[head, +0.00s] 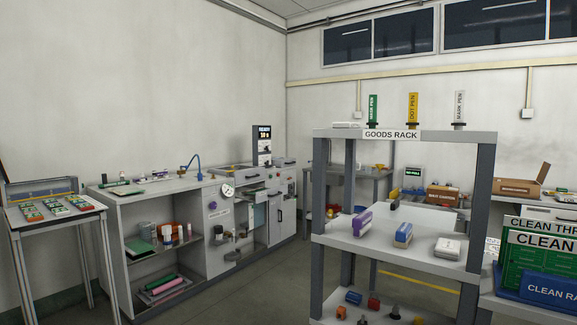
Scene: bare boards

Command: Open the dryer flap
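No part is clearly labelled as the dryer, and I cannot tell which panel is its flap. A grey bench unit (208,247) along the left wall has a round white gauge (227,191), small drawers, a pale panel and a narrow door with a dark handle (280,213) on its right part. A black upright display panel (262,145) stands on this unit. These fittings are small in the picture, so whether a flap there is open or shut is unclear. My gripper is not in view.
A grey goods rack (330,240) stands close at centre right with several small items on its shelves. A side table (57,217) with green-and-red items is at far left. Green and blue bins (540,289) are at the right edge. Open floor (262,285) lies between unit and rack.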

